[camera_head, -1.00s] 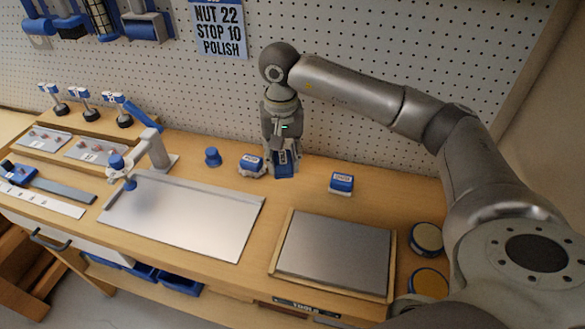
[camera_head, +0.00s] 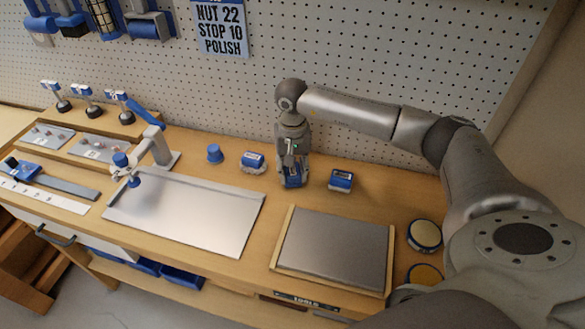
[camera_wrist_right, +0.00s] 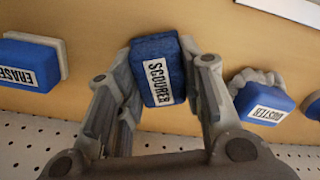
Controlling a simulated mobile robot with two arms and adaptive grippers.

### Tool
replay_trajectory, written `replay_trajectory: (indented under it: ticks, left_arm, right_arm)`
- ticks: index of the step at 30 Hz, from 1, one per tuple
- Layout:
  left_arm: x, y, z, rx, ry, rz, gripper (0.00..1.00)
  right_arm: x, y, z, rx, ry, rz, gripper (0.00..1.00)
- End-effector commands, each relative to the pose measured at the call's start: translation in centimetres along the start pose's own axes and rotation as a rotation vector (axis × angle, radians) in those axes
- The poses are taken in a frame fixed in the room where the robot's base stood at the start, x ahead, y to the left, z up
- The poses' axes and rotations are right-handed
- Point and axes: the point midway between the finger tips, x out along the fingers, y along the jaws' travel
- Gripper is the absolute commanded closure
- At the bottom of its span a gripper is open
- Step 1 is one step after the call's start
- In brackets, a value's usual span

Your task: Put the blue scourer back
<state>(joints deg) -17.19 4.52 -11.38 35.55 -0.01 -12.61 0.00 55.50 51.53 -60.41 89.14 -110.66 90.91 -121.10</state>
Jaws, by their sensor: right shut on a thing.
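The blue scourer (camera_wrist_right: 157,72) is a block with a white label reading SCOURER. It sits between the two fingers of my right gripper (camera_wrist_right: 160,90), which is shut on it. In the head view the right gripper (camera_head: 293,180) points down over the back of the bench, with the blue scourer (camera_head: 293,182) low between its fingers. I cannot tell whether the scourer touches the bench top. My left gripper is not in view.
A blue duster (camera_head: 252,160) stands left of the gripper and a blue eraser (camera_head: 341,179) right of it. A metal tray (camera_head: 190,212) and a grey plate (camera_head: 335,250) lie in front. A pegboard (camera_head: 330,50) rises behind.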

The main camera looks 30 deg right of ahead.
Motion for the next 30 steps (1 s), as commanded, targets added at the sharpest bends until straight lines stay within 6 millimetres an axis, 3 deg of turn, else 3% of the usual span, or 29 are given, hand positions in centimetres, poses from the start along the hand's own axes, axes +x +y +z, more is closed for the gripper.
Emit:
replay_trajectory:
  ticks: [3, 4, 8, 21, 30]
  left_arm:
    - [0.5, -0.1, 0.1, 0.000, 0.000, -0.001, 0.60]
    - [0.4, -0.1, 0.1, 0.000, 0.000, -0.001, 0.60]
    - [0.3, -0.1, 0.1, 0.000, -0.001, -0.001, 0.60]
    - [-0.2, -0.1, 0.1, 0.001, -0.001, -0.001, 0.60]
    - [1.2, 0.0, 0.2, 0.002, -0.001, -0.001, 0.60]
  right_arm:
    - [0.5, 0.0, 0.0, 0.000, 0.000, 0.000, 0.84]
    - [0.3, 0.0, 0.0, 0.001, 0.001, 0.000, 0.61]
    - [0.3, 0.0, 0.0, 0.001, 0.000, 0.000, 0.44]
    - [-0.4, 0.0, 0.0, 0.001, 0.001, -0.001, 0.43]
    - [-6.3, -0.1, -0.1, 0.000, 0.006, -0.003, 0.43]
